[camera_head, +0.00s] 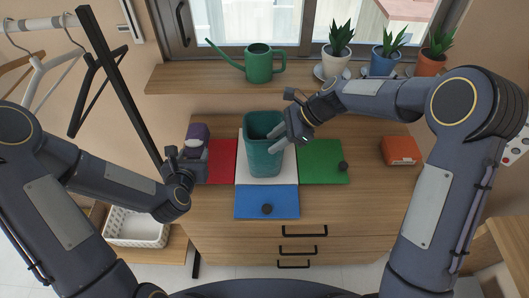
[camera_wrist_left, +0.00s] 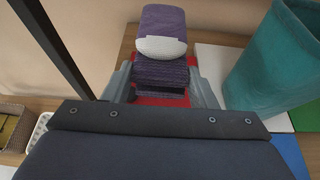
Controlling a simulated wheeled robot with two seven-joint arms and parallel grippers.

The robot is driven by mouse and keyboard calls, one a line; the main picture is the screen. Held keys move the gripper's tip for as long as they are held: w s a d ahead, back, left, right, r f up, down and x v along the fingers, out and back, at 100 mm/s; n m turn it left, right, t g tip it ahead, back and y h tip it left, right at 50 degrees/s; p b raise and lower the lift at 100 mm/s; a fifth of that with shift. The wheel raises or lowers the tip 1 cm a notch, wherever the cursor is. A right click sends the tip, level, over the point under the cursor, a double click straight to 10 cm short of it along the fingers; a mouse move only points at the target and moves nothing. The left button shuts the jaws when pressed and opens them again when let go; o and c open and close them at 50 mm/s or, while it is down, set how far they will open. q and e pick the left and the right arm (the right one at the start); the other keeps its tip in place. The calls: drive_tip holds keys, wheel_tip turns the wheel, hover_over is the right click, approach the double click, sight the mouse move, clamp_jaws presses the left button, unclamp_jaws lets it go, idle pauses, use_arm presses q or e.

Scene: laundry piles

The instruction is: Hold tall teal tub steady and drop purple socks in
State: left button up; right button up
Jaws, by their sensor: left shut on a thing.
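The tall teal tub (camera_head: 263,163) stands upright on the white mat and also shows at the right of the left wrist view (camera_wrist_left: 272,65). The purple socks (camera_head: 197,132) are a folded bundle with a pale patch, seen in the left wrist view (camera_wrist_left: 162,70). My left gripper (camera_head: 194,152) is shut on the purple socks, over the red mat, left of the tub. My right gripper (camera_head: 275,139) is at the tub's right rim with its fingers apart; whether they touch the rim is unclear.
Red (camera_head: 222,161), green (camera_head: 318,162) and blue (camera_head: 266,203) mats surround the white mat (camera_head: 241,171). An orange packet (camera_head: 400,151) lies at right. A shelf behind holds a watering can (camera_head: 259,65) and potted plants.

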sight(265, 147)
drive_tip(key=shift+b+x, duration=0.3)
drive_tip(key=shift+x, duration=0.95)
clamp_jaws()
idle(0.5)
